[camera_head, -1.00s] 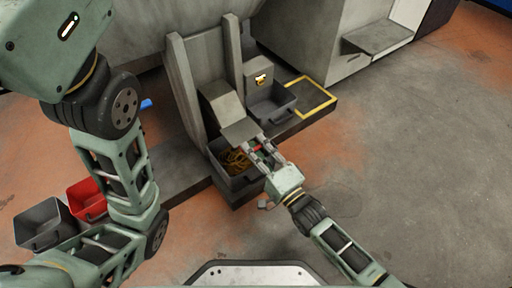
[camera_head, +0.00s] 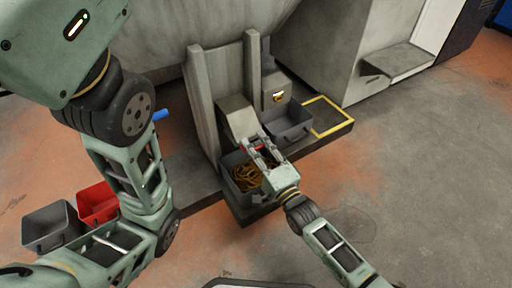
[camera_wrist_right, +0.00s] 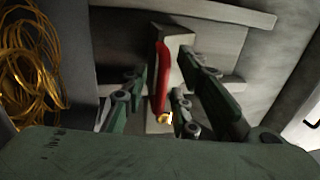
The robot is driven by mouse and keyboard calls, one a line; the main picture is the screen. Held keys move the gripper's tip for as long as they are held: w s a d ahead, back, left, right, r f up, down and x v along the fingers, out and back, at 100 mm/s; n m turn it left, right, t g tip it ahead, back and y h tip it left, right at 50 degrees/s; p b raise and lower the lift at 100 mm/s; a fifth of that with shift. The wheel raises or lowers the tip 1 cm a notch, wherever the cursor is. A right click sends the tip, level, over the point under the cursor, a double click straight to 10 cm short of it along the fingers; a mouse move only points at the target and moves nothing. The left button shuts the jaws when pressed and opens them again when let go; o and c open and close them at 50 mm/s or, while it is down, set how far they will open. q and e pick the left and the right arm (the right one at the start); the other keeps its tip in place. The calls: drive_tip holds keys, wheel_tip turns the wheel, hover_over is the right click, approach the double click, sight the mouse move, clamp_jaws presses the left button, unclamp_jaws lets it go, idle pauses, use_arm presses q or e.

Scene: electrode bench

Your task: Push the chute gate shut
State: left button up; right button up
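The chute (camera_head: 238,118) stands between two tall grey side walls at the machine. My right gripper (camera_head: 262,150) is at the chute's lower mouth, above the front of a grey bin with coiled golden wire (camera_head: 248,178). In the right wrist view, a red handle (camera_wrist_right: 163,75) with a yellow end lies between the parted fingers of my right gripper (camera_wrist_right: 170,95), in front of a pale grey plate (camera_wrist_right: 180,42) that looks like the gate. I cannot tell whether a finger touches it. In the head view the gripper largely hides the gate. My left arm shows, but its gripper does not.
A second grey bin (camera_head: 287,128) stands right of the chute, near a yellow floor-marked square (camera_head: 338,128) on the platform. A red bin (camera_head: 97,203) and a dark grey bin (camera_head: 50,228) sit at the lower left. The floor (camera_head: 430,170) to the right is clear.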

drive_tip(key=v, duration=1.2)
idle(0.4)
